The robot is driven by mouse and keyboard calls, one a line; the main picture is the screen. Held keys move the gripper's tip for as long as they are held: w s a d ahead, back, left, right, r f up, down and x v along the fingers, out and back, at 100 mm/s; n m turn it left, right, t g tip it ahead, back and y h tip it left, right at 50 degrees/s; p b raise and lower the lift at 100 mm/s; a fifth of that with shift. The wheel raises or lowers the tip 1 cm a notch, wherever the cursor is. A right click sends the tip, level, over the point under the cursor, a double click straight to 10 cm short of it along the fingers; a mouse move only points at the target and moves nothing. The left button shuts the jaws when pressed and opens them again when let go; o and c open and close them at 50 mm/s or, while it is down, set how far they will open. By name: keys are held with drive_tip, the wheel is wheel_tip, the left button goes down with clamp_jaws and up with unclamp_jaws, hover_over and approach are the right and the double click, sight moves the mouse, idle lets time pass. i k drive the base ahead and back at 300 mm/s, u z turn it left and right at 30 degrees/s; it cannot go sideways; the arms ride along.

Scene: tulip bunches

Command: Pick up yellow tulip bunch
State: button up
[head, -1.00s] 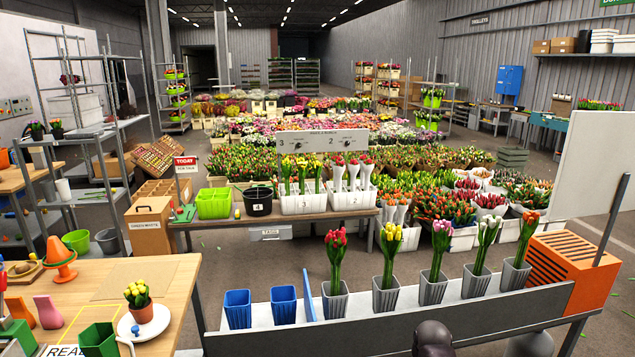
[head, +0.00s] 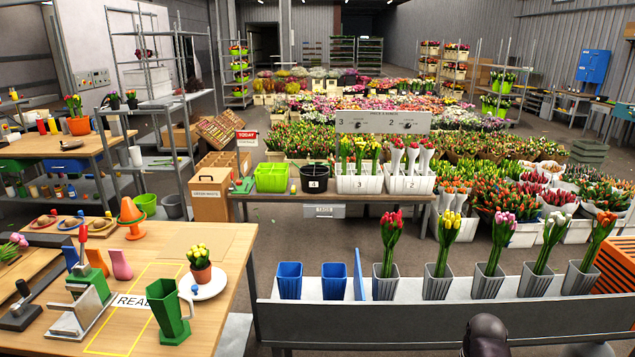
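A yellow tulip bunch (head: 447,226) stands upright in a grey ribbed cup (head: 437,284) on the narrow grey rack. It is second from the left among the filled cups, between a red bunch (head: 391,232) and a pink bunch (head: 502,232). Other yellow tulips (head: 356,150) stand in a white crate behind, and a small yellow potted tulip (head: 200,254) sits on a saucer on the wooden table. A dark rounded part, probably of my arm, shows at the bottom edge, right of centre. My gripper's fingers are not visible.
A white (head: 554,228) and an orange bunch (head: 602,228) stand further right on the rack (head: 400,322). Two blue cups (head: 289,281) and a blue divider (head: 358,275) are at its left end.

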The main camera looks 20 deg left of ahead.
sight(360, 146)
drive_tip(key=z, duration=1.65)
drive_tip(key=i, duration=2.3)
